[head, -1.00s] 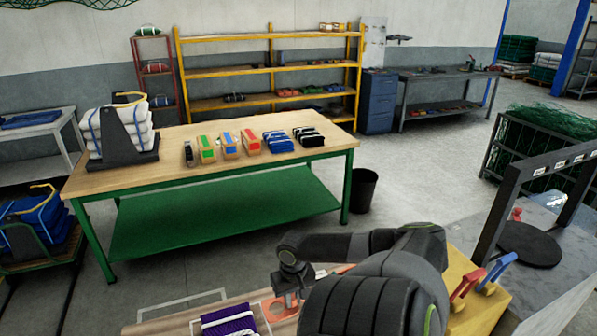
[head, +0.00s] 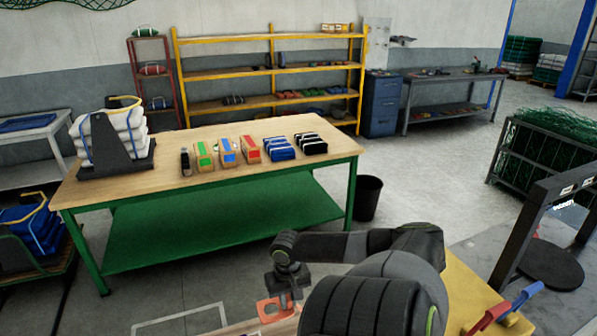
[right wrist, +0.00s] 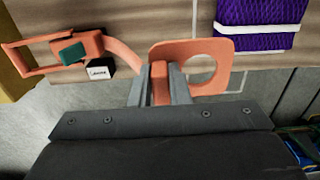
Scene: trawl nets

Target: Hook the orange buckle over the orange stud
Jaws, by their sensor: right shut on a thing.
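My right gripper (head: 290,296) is shut on the upright orange tab of a flat orange plate with a round hole, which I take for the orange buckle (head: 264,310). In the right wrist view the fingers (right wrist: 160,78) pinch that tab, and the buckle's holed part (right wrist: 226,52) lies just right of them. A curved orange strap (right wrist: 122,56) runs left from near the fingers towards an orange rectangular frame (right wrist: 14,52) with a green pad (right wrist: 71,54). I cannot make out the orange stud for certain. My left gripper is not in view.
A purple net bundle (right wrist: 262,38) with white bands lies right of the buckle on the wooden board (right wrist: 130,17). A small white label (right wrist: 99,73) is near the strap. Red (head: 490,318) and blue (head: 525,294) levers stand by a yellow block (head: 462,295). A green-framed table (head: 205,201) is beyond.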

